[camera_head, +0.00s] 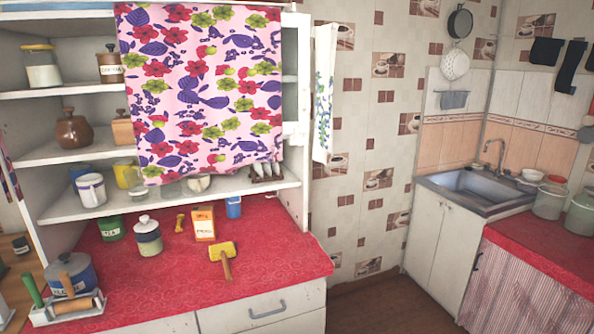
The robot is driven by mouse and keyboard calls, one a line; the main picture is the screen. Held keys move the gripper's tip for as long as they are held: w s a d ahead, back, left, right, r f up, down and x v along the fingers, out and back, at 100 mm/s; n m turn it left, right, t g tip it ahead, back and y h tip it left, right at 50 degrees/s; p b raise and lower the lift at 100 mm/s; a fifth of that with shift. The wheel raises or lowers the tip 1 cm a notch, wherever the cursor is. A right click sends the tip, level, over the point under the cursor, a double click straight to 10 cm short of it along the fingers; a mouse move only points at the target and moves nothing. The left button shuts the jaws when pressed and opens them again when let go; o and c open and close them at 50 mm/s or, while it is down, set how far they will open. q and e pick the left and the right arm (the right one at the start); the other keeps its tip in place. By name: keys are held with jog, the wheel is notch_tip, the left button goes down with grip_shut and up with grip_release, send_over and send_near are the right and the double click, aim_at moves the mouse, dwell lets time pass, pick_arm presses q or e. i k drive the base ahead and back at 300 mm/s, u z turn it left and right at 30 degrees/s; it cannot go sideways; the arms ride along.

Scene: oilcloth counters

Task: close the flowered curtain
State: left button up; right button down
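The flowered curtain (200,85) is pink with red, purple and green flowers. It hangs in front of the upper shelves of a white cabinet (295,170), from the top edge of the view down to just above the lowest shelf. It covers the middle and right of the shelves. The left part of the shelves is uncovered, and the curtain's upper end is at the picture's top edge. Neither of my grippers is in view.
Jars (43,66) and a brown pot (72,130) stand on the uncovered shelves. A patterned towel (324,95) hangs right of the cabinet. A sink (478,190) is farther right.

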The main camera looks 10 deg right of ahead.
aim_at(203, 82)
jog(key=u, duration=0.95)
jog(key=i, duration=0.7)
jog(key=u, duration=0.05)
